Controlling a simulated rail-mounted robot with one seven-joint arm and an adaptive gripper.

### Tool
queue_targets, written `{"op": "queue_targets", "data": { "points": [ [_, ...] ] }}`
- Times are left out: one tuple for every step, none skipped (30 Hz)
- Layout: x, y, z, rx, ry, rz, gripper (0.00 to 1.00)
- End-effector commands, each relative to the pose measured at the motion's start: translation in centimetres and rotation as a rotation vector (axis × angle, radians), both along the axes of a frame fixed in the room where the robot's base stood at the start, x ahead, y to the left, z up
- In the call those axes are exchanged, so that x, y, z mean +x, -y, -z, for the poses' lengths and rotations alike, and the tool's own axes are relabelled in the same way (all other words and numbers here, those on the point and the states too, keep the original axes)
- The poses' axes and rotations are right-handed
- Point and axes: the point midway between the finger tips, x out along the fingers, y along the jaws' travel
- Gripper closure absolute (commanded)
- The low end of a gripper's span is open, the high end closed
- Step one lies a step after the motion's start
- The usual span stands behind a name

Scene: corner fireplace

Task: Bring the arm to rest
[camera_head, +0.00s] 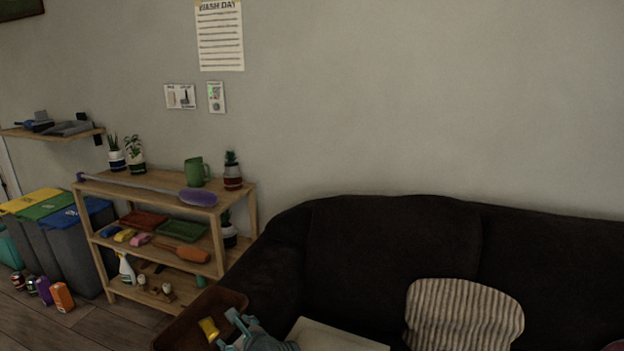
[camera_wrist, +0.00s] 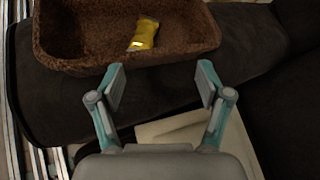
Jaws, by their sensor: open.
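My gripper (camera_head: 232,330) shows at the bottom of the head view, beside a brown basket (camera_head: 174,335). In the wrist view my gripper (camera_wrist: 161,86) is open, with nothing between its two fingers. The basket (camera_wrist: 190,52) is just beyond the fingertips in that view. A small yellow item (camera_head: 209,328) lies in the basket; it also shows in the wrist view (camera_wrist: 145,34). Most of my arm is out of view.
A dark sofa (camera_head: 385,240) with a striped cushion (camera_head: 462,318) fills the right side. A pale flat object (camera_head: 335,337) lies near my gripper. A wooden shelf (camera_head: 150,260) with cleaning things and several bins (camera_head: 75,255) stand at left.

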Motion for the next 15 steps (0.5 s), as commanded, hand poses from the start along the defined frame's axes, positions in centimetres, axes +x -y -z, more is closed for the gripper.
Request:
{"op": "queue_targets", "data": {
  "points": [
    [-0.2,0.0,0.3,-0.05,0.025,-0.032,0.23],
    [-0.3,0.0,0.5,-0.088,0.044,-0.057,0.23],
    [-0.5,0.1,0.8,-0.14,0.07,-0.09,0.23],
    [-0.7,0.1,1.1,-0.183,0.09,-0.119,0.23],
    [-0.9,0.2,1.4,-0.229,0.113,-0.151,0.23],
    [-1.2,0.3,2.0,-0.297,0.142,-0.2,0.23],
    [-1.4,0.4,2.6,-0.351,0.165,-0.24,0.23],
    [-1.8,0.5,3.4,-0.411,0.187,-0.285,0.23],
    [-2.2,0.9,4.4,-0.492,0.215,-0.349,0.23],
    [-2.5,1.3,5.0,-0.553,0.234,-0.398,0.23],
    [-2.8,1.7,5.8,-0.614,0.252,-0.45,0.23],
    [-3.2,2.5,6.8,-0.692,0.271,-0.521,0.23],
    [-3.6,3.1,7.6,-0.75,0.285,-0.576,0.23],
    [-4.0,3.8,8.4,-0.806,0.297,-0.633,0.23],
    [-4.5,4.8,9.4,-0.877,0.31,-0.713,0.23]
  ]
}}
